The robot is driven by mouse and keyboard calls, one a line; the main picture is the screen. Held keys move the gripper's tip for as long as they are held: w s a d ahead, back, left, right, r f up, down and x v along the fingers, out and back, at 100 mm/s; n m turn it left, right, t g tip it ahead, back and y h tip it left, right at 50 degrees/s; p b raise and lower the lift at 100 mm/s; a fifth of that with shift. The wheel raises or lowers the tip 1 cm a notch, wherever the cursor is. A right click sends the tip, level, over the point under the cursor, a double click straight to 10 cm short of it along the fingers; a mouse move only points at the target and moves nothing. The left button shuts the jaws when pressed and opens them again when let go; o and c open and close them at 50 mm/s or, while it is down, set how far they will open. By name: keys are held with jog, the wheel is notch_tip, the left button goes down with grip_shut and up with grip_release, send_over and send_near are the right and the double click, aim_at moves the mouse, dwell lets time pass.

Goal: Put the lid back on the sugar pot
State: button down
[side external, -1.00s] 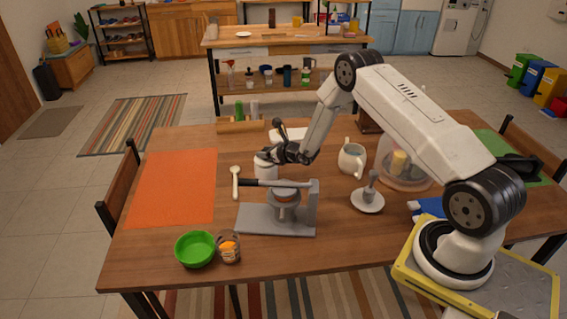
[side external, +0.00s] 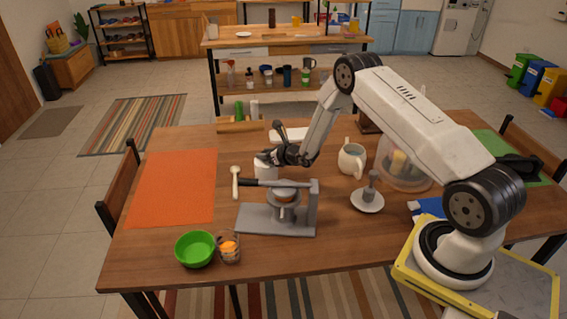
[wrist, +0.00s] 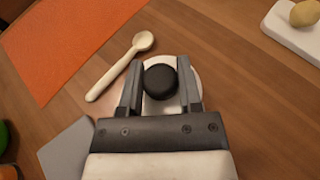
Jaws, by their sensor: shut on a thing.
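The white sugar pot (side external: 265,173) stands upright on the table behind the grey press, its lower part partly hidden by the press's handle. My gripper (side external: 270,157) is right at the pot's top, coming in from the right. In the wrist view my gripper (wrist: 160,88) is shut on the lid, with its fingers on either side of the round black knob (wrist: 160,80). A white rim (wrist: 193,72) shows around the knob, under the fingers. I cannot tell whether the lid touches the pot's rim or sits just above it.
The grey press (side external: 275,219) stands just in front of the pot. A pale spoon (side external: 235,182) lies to the left, by the orange mat (side external: 175,188). A white jug (side external: 352,160) and a grey stand (side external: 367,200) are to the right. A white board (side external: 291,134) lies behind.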

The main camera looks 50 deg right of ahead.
jog(key=shift+c, duration=1)
grip_release()
jog(key=shift+s, duration=0.15)
jog(key=v, duration=0.7)
jog(key=shift+s+r, duration=0.2)
